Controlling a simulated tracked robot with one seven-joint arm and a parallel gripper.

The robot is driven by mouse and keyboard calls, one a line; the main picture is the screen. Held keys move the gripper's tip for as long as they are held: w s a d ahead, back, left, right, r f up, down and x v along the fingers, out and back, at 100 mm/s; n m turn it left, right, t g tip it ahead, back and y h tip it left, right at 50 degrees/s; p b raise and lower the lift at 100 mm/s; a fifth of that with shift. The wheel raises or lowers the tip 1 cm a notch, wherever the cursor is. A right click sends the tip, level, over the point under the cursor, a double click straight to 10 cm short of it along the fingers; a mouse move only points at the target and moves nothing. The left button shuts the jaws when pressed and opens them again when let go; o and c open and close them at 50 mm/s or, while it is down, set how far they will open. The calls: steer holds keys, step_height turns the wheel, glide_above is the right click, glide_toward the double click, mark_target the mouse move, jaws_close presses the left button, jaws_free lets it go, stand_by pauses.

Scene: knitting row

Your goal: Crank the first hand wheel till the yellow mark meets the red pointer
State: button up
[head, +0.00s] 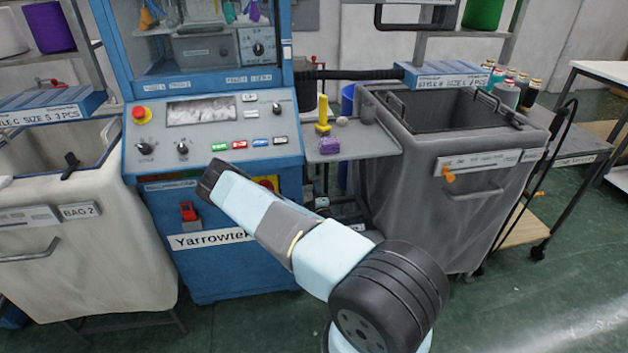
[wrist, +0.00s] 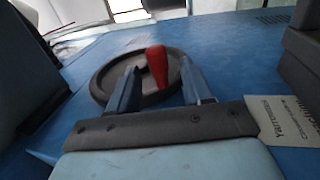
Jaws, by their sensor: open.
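In the wrist view a dark round hand wheel (wrist: 108,68) sits on the blue machine panel. Its red handle (wrist: 157,66) stands up between the two fingers of my gripper (wrist: 160,80). The fingers are open, one on each side of the handle, and I cannot tell whether either touches it. No yellow mark or red pointer can be made out on or beside the wheel. In the head view my arm reaches across the front of the blue Yarrowtek machine (head: 214,272); the wheel and the fingertips cannot be made out there.
A pale bag bin (head: 85,265) stands left of the machine and a grey bin (head: 420,205) stands right. A small shelf (head: 375,145) with a yellow tool (head: 323,116) and a purple item (head: 329,145) sits between. A red switch (head: 188,211) is on the machine front.

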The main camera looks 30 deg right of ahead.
steer(key=shift+x, duration=2.95)
steer(key=shift+c, duration=0.3)
steer(key=shift+s, duration=0.1)
jaws_close()
